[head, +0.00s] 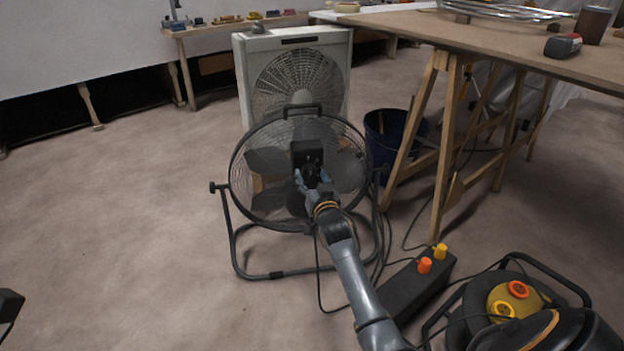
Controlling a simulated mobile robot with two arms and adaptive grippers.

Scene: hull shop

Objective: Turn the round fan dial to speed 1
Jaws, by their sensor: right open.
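The black floor fan (240,167) stands on a tubular frame on the floor, with a dark control box (303,148) at its middle. The round dial (312,160) is a small dark shape on this box, partly hidden by my gripper. Its pointer and speed marks are too small to read. My right gripper (313,178) is open right at the lower part of the box, its fingers around or just in front of the dial. I cannot tell whether they touch it.
A white box fan (342,85) stands close behind. A blue bucket (385,131) and a wooden trestle table (480,32) are on the right. A dark box with orange and yellow knobs (415,290) and a black-and-yellow machine (520,300) sit at lower right, with cables. The left floor is clear.

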